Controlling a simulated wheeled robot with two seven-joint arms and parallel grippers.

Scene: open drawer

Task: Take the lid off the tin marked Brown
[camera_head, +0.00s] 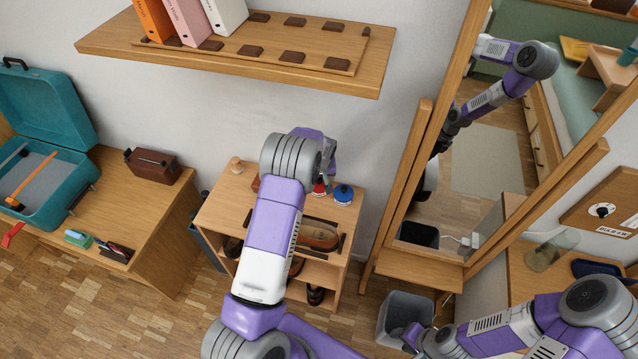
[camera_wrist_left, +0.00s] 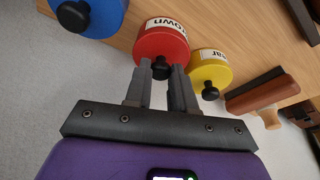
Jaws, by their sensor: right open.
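The tin marked Brown is red, its label partly readable as "own", in the left wrist view (camera_wrist_left: 163,40). Its lid has a black knob (camera_wrist_left: 160,68). My left gripper (camera_wrist_left: 161,70) has its two fingers on either side of this knob and looks shut on it. In the head view the red tin (camera_head: 319,188) stands on the small shelf unit, partly hidden by my left gripper (camera_head: 326,180). My right gripper (camera_head: 410,337) is open and empty, low near the grey bin.
A blue tin (camera_wrist_left: 95,14) and a yellow tin (camera_wrist_left: 210,68) flank the red one, both with black knobs. A brown wooden brush-like thing (camera_wrist_left: 262,92) lies beyond the yellow tin. The wall shelf (camera_head: 240,60) hangs above; a mirror (camera_head: 470,150) stands to the right.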

